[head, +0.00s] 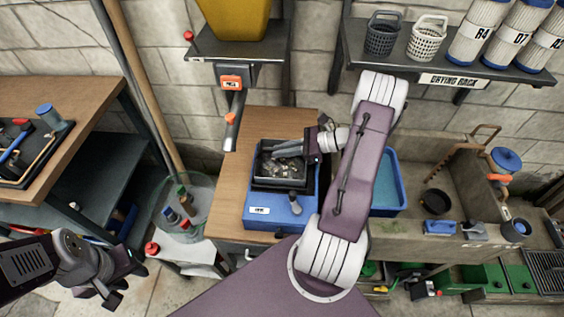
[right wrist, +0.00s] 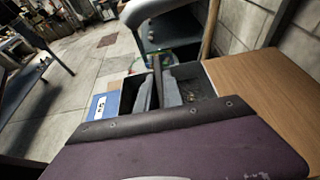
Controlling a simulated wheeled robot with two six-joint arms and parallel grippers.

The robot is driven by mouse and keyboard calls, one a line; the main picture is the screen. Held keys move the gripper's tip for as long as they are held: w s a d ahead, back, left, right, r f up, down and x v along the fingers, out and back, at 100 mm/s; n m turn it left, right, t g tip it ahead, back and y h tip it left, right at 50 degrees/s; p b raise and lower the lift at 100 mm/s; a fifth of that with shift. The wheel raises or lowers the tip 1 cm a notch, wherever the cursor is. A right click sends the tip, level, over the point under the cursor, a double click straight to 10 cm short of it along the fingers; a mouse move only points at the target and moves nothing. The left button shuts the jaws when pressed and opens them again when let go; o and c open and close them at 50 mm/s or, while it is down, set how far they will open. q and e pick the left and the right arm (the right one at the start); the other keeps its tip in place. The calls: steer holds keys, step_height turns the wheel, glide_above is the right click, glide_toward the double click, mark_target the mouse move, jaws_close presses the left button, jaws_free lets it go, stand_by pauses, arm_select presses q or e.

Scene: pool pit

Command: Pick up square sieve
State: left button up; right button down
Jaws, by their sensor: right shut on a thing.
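The square sieve (head: 270,181), a dark square frame with a mesh-like floor, sits over the blue box (head: 297,214) on the wooden bench. My right gripper (head: 277,150) reaches in from the right and is shut on the sieve's far wall. In the right wrist view, the sieve (right wrist: 133,94) shows as dark walls by the grey fingers, and part of it is hidden behind my wrist. I cannot tell whether it is lifted clear of the box. My left gripper (head: 122,283) is open and empty at the lower left, far from the sieve.
A blue basin (head: 388,182) stands right of the bench, partly behind my right arm. A drying rack (head: 445,72) with baskets and canisters hangs at the back. A clear bin (head: 190,190) with bottles stands left of the bench. The bench top left of the box is bare.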

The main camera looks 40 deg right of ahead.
steer(key=shift+r, duration=0.15)
stand_by(0.7)
steer(key=shift+r, duration=0.3)
steer(key=r, duration=0.2)
steer(key=d+r, duration=0.1)
steer(key=r, duration=0.1)
steer(key=shift+s, duration=0.3)
steer(key=r+v, duration=0.1)
steer(key=v, duration=1.1)
steer(key=shift+w+r, duration=0.2)
steer(key=shift+w, duration=0.15)
